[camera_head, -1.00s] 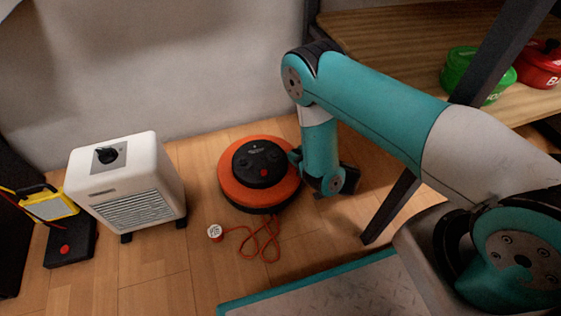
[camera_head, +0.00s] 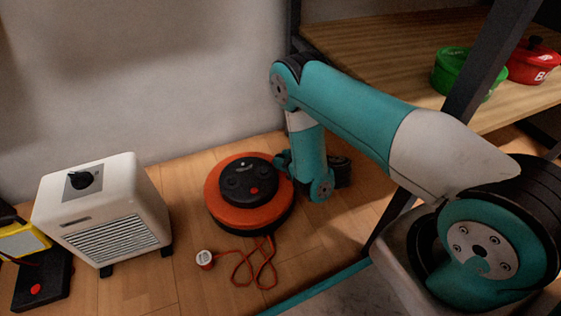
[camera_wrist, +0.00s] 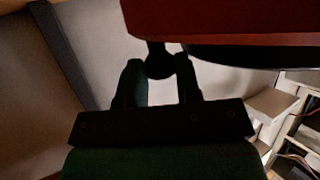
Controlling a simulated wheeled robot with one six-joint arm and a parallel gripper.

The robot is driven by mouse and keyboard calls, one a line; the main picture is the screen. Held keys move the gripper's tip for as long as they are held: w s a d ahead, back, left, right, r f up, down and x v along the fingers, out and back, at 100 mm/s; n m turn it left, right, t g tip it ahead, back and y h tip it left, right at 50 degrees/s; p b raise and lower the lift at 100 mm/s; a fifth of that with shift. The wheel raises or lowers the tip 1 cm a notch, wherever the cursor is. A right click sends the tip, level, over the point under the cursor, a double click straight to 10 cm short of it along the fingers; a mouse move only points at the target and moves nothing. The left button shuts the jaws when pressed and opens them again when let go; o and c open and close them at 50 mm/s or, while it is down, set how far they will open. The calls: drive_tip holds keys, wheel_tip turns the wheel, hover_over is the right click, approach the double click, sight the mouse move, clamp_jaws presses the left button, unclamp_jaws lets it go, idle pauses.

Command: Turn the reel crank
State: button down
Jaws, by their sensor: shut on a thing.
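The cable reel (camera_head: 222,212) is a round orange drum with a black top hub, standing on the wooden floor near the wall. Its red cord (camera_head: 240,262) lies looped in front of it. My gripper (camera_head: 284,163) is at the reel's right side, small and partly hidden by the wrist in the head view. In the wrist view the reel (camera_wrist: 230,18) shows as a dark red body at the top. A dark rounded crank knob (camera_wrist: 158,60) hangs under it, between the two fingers of my gripper (camera_wrist: 158,72), which is shut on it. The rest of the crank is hidden.
A white heater-like box (camera_head: 112,222) with a black knob stands left of the reel. A black and yellow device (camera_head: 24,242) is at the far left. A wooden shelf (camera_head: 375,52) with green (camera_head: 452,72) and red (camera_head: 535,66) pots stands right, its dark leg beside my arm.

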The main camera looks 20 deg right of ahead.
drive_tip(key=shift+d+f, duration=0.1)
drive_tip(key=shift+d, duration=0.2)
drive_tip(key=c, duration=0.8)
unclamp_jaws()
drive_tip(key=shift+c, duration=0.2)
drive_tip(key=shift+a, duration=0.1)
drive_tip(key=shift+a, duration=0.25)
